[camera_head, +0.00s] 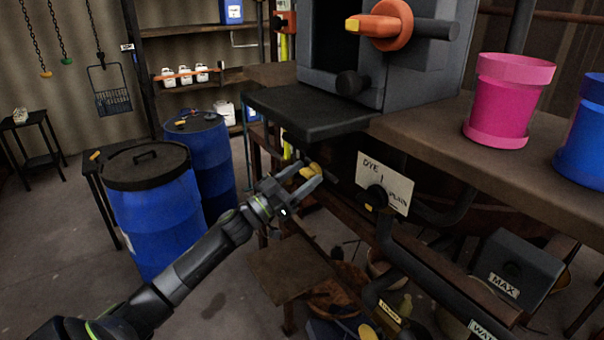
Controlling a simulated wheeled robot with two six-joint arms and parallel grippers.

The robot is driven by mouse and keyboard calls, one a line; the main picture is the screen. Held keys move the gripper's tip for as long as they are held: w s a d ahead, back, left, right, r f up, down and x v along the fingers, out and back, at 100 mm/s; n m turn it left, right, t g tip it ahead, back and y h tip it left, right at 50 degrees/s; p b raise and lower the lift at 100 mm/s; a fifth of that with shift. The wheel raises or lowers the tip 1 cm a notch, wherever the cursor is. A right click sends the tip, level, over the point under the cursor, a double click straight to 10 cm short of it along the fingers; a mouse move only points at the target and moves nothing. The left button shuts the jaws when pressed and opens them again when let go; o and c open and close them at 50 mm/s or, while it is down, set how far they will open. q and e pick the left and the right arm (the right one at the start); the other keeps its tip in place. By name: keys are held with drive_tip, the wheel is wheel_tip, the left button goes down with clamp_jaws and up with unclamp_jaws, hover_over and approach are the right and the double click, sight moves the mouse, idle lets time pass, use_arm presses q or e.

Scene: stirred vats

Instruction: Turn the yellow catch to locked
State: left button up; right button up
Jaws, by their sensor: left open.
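A small yellow catch (309,171) shows below the dark shelf of the grey machine, at the end of a dark bar. My left gripper (309,176) reaches up to it from the lower left. Its two fingers are open, one on each side of the yellow piece in the picture. I cannot tell whether they touch it. The fingers partly hide the catch, and no locked marking is readable near it. My right gripper is not in view.
The dark shelf (305,110) overhangs just above the gripper. A "DYE / PLAIN" sign (386,181) and dark pipes stand to the right. Pink (508,100) and blue (590,130) pots stand on the bench. Blue drums (158,215) stand left. Open floor lies at lower left.

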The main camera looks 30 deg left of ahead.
use_arm(q)
drive_tip(key=c, duration=1)
drive_tip(key=shift+m, duration=0.4)
drive_tip(key=m+g+h+b, duration=0.1)
drive_tip(key=m, duration=0.2)
drive_tip(key=m+g+h, duration=0.1)
drive_tip(key=m+h, duration=0.1)
drive_tip(key=m, duration=0.1)
drive_tip(key=shift+a+f+b, duration=0.1)
drive_tip(key=shift+b, duration=0.3)
drive_tip(key=m+g+h, duration=0.1)
drive_tip(key=m, duration=0.2)
drive_tip(key=m+g+b, duration=0.1)
drive_tip(key=m, duration=0.2)
drive_tip(key=shift+w+m+g+h+b, duration=0.1)
drive_tip(key=shift+m+g+h+b, duration=0.2)
drive_tip(key=shift+h, duration=0.1)
drive_tip(key=m+g+b, duration=0.1)
drive_tip(key=m+g, duration=0.1)
drive_tip(key=m, duration=0.3)
drive_tip(key=shift+m+g+b, duration=0.6)
drive_tip(key=shift+m+g, duration=0.2)
drive_tip(key=shift+m, duration=1.2)
drive_tip(key=shift+y, duration=0.3)
